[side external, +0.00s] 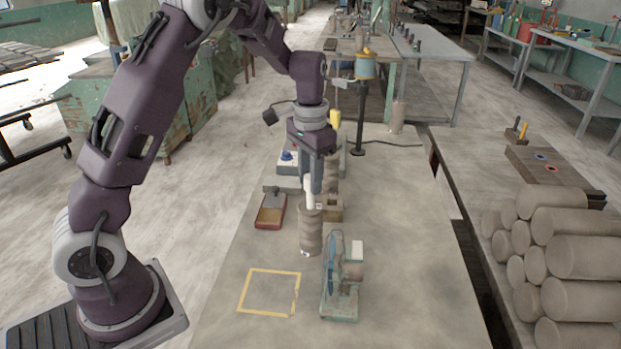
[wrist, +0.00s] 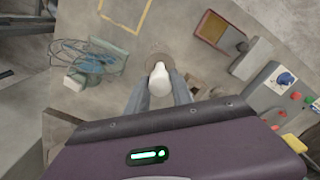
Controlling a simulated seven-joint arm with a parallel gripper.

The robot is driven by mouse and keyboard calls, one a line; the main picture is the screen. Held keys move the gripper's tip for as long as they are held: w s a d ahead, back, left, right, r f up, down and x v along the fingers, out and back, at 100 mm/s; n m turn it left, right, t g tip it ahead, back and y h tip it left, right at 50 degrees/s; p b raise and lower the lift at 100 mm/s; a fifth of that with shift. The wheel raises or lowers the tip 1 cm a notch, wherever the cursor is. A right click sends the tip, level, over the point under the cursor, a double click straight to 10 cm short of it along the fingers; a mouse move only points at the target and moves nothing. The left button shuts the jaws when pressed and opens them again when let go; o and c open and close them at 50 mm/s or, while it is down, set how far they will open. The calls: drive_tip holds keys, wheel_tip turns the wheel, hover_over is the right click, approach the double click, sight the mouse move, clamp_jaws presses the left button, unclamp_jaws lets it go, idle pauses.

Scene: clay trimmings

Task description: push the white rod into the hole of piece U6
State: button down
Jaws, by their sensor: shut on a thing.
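The white rod (side external: 309,192) is upright between the fingers of my gripper (side external: 314,178). In the wrist view the rod (wrist: 160,76) shows its rounded end between the two fingers (wrist: 161,92). Right below it stands a brown clay cylinder (side external: 311,232) with a small tag near its base. Its round top (wrist: 152,61) shows around the rod in the wrist view. The rod's lower end meets or overlaps the cylinder's top; I cannot tell whether it is inside a hole. The tag is too small to read, so I cannot confirm this is U6.
A green-framed fan-like device (side external: 340,285) stands close to the cylinder's right. A tan block (side external: 331,208) with a hole is just behind. A red-edged tray (side external: 270,211) lies at left. A yellow taped square (side external: 268,291) marks bare table. The right table side is clear.

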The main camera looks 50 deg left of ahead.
drive_tip(key=c, duration=1.1)
unclamp_jaws()
drive_tip(key=shift+f, duration=0.15)
wheel_tip(320, 180, up, 11)
drive_tip(key=s+d+r+t, duration=0.1)
drive_tip(key=s+d+r, duration=0.2)
drive_tip(key=s+r, duration=0.3)
drive_tip(key=s+d+f+t, duration=0.1)
drive_tip(key=s+d+t, duration=0.1)
drive_tip(key=s, duration=0.8)
drive_tip(key=s+d+f+t, duration=0.2)
drive_tip(key=s+d, duration=0.3)
drive_tip(key=s, duration=0.5)
drive_tip(key=shift+s+n+t, duration=0.2)
drive_tip(key=shift+n+t, duration=0.1)
drive_tip(key=shift+n, duration=0.1)
